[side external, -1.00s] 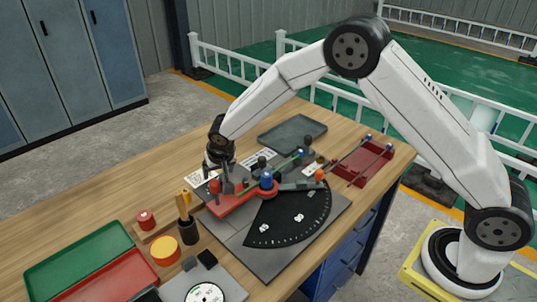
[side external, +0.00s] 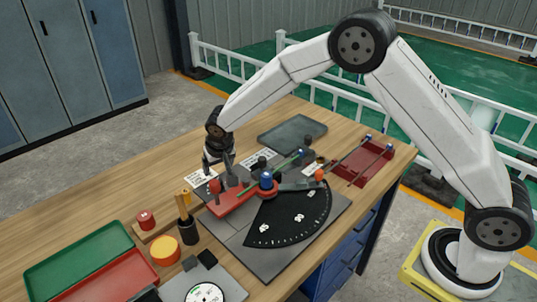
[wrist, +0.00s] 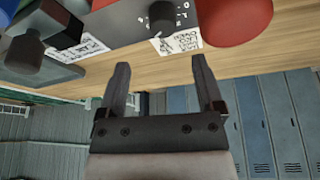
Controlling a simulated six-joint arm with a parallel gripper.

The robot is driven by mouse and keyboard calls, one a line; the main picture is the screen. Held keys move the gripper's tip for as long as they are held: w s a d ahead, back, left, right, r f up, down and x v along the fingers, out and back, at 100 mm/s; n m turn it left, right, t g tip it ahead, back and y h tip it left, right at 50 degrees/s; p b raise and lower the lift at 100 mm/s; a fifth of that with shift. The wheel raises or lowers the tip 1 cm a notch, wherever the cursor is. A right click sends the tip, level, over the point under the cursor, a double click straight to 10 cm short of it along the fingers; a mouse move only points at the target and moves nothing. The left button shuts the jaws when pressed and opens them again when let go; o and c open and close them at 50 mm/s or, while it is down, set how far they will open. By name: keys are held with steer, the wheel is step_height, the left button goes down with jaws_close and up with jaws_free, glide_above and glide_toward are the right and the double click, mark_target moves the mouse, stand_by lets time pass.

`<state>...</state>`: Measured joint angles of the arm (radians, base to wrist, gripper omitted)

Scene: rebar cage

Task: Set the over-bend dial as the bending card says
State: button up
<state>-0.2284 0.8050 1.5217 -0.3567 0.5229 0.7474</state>
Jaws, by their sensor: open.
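In the wrist view a small dark round knob (wrist: 161,15), which looks like the over-bend dial, is on the face of a dark block with white markings. A white printed card (wrist: 181,42) lies just beside it; its text is too small to read. My gripper (wrist: 160,66) is open and empty, with the knob and card beyond its fingertips and apart from them. In the side view my gripper (side external: 219,165) is low over the far left end of the bender, by its red ball (side external: 214,186). The dial cannot be made out there.
The bender's black fan-shaped scale (side external: 292,217) sits on a grey plate. A red tray (side external: 372,160) with rods is at right and a grey tray (side external: 291,135) behind. An orange cylinder (side external: 165,250), a tool holder (side external: 189,232) and green and red trays (side external: 80,258) stand at left.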

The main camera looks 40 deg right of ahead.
steer(key=n, duration=0.1)
steer(key=w+n+g, duration=0.1)
steer(key=shift+w+d+n, duration=0.1)
steer(key=shift+d+n, duration=0.2)
steer(key=shift+w+n+g, duration=0.2)
steer(key=shift+n+g, duration=0.2)
steer(key=shift+n, duration=0.6)
steer(key=n, duration=0.3)
steer(key=shift+w+r+g, duration=0.2)
steer(key=shift+w+g, duration=0.1)
steer(key=shift+g, duration=0.1)
steer(key=shift+w+a+r+n+g+y, duration=0.15)
steer(key=shift+n+g+y, duration=0.15)
steer(key=shift+n, duration=0.5)
steer(key=shift+a+r+n+g+y, duration=0.1)
steer(key=shift+n+g+y, duration=0.15)
steer(key=shift+n, duration=0.55)
steer(key=shift+d+f, duration=0.1)
steer(key=shift+w+d+f, duration=0.1)
steer(key=shift+f, duration=3.7)
jaws_close()
